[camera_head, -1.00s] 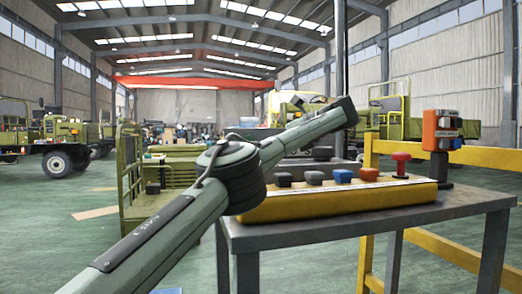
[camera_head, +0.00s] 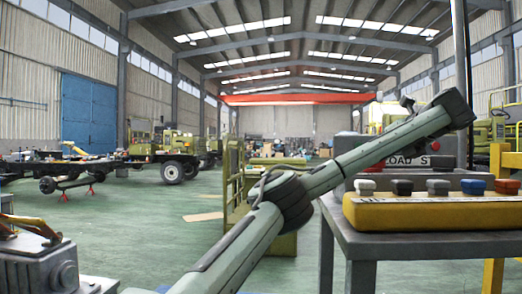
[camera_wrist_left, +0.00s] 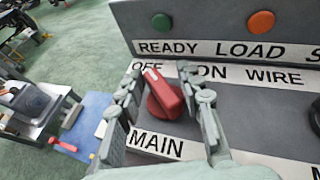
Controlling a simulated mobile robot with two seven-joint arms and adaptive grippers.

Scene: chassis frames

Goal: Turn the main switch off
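The main switch is a red rotary knob (camera_wrist_left: 166,96) on a grey panel (camera_wrist_left: 220,22) in the left wrist view. The panel bears the labels OFF, ON and MAIN. The raised handle slants up and left, its far end by the OFF label. My left gripper (camera_wrist_left: 161,76) is open, with one finger on each side of the knob and gaps visible beside it. In the head view my left arm reaches over to the same grey panel box (camera_head: 424,184), labelled LOAD; the gripper cannot be made out clearly there. My right gripper is not in view.
A yellow control box (camera_head: 440,215) with several coloured buttons stands in front, on a grey table (camera_head: 385,245). A green button (camera_wrist_left: 161,22) and an orange button (camera_wrist_left: 261,23) sit above the switch. Open green floor (camera_head: 165,235) lies to the left.

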